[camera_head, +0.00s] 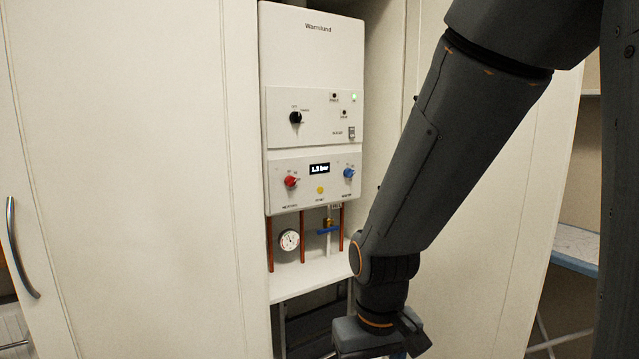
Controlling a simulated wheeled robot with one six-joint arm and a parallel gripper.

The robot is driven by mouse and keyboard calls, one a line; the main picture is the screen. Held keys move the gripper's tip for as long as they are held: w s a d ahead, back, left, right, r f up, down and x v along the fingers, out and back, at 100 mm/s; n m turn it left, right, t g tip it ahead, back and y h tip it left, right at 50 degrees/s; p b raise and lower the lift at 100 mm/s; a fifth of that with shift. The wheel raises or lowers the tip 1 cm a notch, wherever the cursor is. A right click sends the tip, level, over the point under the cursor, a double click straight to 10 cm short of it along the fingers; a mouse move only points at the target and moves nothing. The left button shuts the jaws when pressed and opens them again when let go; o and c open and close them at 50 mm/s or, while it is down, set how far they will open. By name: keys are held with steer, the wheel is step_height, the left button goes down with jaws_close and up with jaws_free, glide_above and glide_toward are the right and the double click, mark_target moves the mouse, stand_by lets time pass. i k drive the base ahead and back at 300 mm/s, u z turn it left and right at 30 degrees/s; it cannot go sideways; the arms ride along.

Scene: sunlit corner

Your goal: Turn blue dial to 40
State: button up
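The blue dial (348,173) is on the right of the lower control panel of a white boiler (313,60). Its pointer and scale marks are too small to read. A red dial (291,181) is on the left of the same panel, with a small display (320,169) reading about 1.3 bar between them. My gripper (375,345) is at the bottom of the picture, below and to the right of the boiler, well apart from the blue dial. Its fingers are cut off by the lower edge, so its opening does not show.
A black knob (295,117) and a yellow button (320,190) are also on the boiler. Copper pipes (302,238), a round gauge (289,240) and a blue-handled valve (328,229) sit below it. Tall cabinet panels (130,150) flank the niche. A blue-edged shelf (574,262) is at right.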

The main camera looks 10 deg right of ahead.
mark_target(349, 173)
steer(key=k, duration=1.1)
steer(key=u, duration=0.55)
steer(key=i, duration=0.95)
steer(key=z, duration=0.45)
steer(key=i, duration=0.75)
steer(key=z, duration=0.7)
